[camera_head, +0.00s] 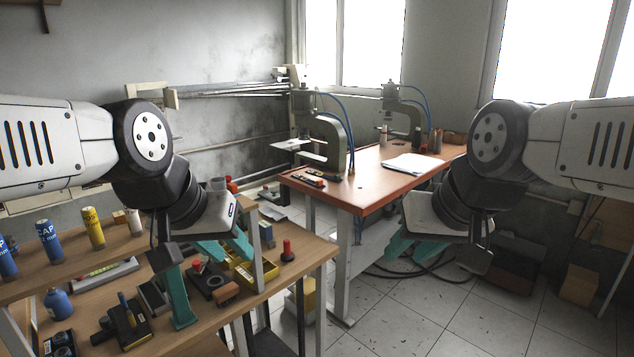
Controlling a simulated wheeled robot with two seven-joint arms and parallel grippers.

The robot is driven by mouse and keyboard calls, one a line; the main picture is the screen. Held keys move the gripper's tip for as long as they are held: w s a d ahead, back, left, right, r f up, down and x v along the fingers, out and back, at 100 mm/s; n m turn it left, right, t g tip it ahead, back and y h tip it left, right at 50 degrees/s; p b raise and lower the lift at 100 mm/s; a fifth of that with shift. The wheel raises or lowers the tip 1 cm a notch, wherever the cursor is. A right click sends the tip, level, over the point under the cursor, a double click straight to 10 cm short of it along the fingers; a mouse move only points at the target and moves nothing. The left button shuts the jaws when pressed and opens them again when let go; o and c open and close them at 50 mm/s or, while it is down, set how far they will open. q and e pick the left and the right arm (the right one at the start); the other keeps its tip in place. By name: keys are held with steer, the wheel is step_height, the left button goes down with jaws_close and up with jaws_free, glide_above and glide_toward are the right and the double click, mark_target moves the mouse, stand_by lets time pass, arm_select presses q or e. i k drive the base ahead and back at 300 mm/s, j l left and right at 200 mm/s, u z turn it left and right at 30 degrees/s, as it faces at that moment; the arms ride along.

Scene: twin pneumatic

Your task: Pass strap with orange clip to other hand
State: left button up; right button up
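I cannot make out a strap with an orange clip in this view. My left gripper (214,288) hangs over the wooden bench (180,345) at the left. Its teal fingers are spread apart, with small tools and boxes on the bench behind and below them. I see nothing held between them. My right gripper (437,250) is over the floor, in front of the orange-topped table (385,190). Its teal fingers show well apart, one partly hidden behind a dark part of the gripper. I see nothing in it.
The bench and its shelf (120,247) carry blue and yellow cylinders, a yellow bin (243,274), a red-knobbed part (288,252) and dark tools. Two pneumatic presses (325,140) and white papers (411,164) stand on the table.

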mark_target(319, 184)
steer(key=i+l+u, duration=0.3)
steer(key=i+l, duration=1.85)
